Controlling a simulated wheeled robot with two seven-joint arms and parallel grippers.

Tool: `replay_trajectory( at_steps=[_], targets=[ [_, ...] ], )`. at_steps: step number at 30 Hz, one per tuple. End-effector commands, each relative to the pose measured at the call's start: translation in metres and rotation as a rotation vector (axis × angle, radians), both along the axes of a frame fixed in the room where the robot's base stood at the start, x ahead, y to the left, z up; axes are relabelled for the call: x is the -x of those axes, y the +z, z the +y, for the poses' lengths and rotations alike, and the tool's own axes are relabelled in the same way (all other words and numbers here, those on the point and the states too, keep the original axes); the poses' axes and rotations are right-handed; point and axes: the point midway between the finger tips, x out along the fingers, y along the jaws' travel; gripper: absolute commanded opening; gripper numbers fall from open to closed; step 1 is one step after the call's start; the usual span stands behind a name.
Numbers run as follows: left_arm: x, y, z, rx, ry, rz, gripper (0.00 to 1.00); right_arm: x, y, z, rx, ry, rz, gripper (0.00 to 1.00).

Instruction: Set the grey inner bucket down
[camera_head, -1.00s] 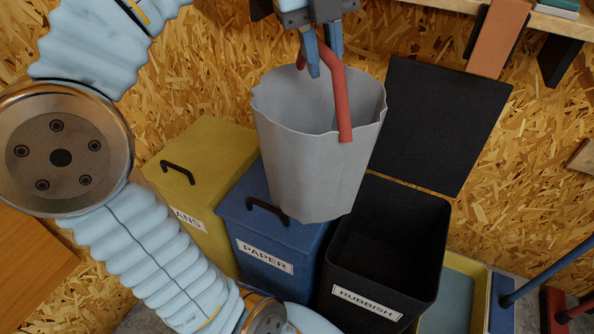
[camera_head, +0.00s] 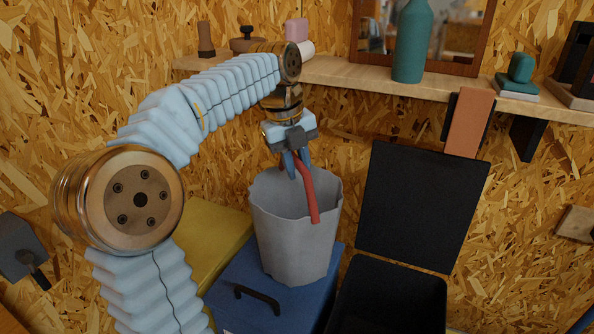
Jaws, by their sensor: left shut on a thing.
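The grey inner bucket (camera_head: 296,235) hangs upright by its red handle (camera_head: 309,192). My left gripper (camera_head: 293,165) is shut on the red handle above the bucket's rim. In the picture the bucket overlaps the blue paper bin (camera_head: 281,297); I cannot tell whether its base touches the lid. The black rubbish bin (camera_head: 392,297) is to the right, with its lid (camera_head: 423,205) raised and its inside empty and dark. My right gripper is not in view.
A yellow bin (camera_head: 217,238) stands left of the blue one, partly behind my arm. A wooden shelf (camera_head: 345,76) runs above, holding a teal bottle (camera_head: 412,42) and other items. A brown strap (camera_head: 469,122) hangs from the shelf by the raised lid.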

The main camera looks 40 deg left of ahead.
Motion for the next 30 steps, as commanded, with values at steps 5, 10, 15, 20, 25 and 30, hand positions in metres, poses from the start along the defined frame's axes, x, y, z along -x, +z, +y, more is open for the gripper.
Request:
replay_trajectory(
  at_steps=[5, 10, 15, 20, 25, 30],
  targets=[
    [0.0003, -0.0139, -0.0004, 0.0, -0.001, -0.002, 0.0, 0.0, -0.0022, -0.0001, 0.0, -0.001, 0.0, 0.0],
    [0.0001, -0.0133, -0.0005, 0.0, -0.001, -0.002, 0.0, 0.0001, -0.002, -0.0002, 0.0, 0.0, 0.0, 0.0],
    [0.0003, -0.0167, -0.0006, -0.001, -0.001, -0.001, 0.26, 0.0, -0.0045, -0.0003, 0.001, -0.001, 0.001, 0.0],
    [0.0002, -0.0162, -0.0005, -0.001, -0.001, -0.001, 0.48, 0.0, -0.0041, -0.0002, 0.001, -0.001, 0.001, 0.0],
    [0.0003, -0.0161, -0.0005, 0.0, 0.0, -0.001, 0.48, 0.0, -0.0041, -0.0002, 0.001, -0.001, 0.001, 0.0],
    [0.0003, -0.0099, -0.0003, -0.001, -0.001, -0.003, 0.48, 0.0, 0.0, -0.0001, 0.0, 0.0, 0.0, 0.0]
  ],
)
